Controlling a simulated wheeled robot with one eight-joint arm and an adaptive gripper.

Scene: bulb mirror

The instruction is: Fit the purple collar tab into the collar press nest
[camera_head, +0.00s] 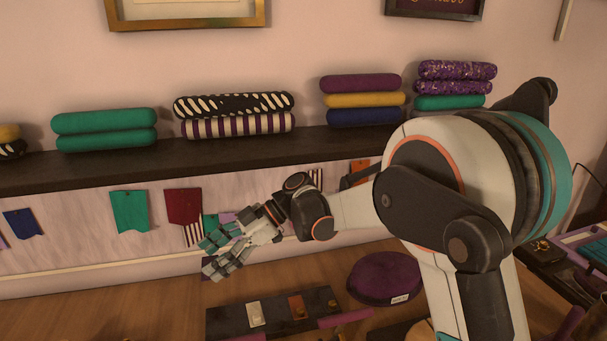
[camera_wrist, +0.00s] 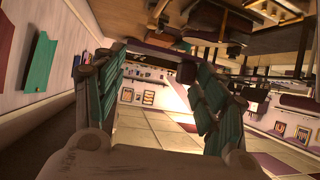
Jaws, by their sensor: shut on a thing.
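My gripper (camera_head: 222,257) is at the end of the outstretched arm, above the back of the wooden worktop and in front of the wall swatches.
A round purple cushion (camera_head: 385,278) lies right of the dark case. A purple bar (camera_head: 345,318) is beside the case. A dark shelf (camera_head: 230,158) with fabric rolls runs above the gripper. Green (camera_head: 129,211) and red (camera_head: 183,205) swatches hang on the wall.

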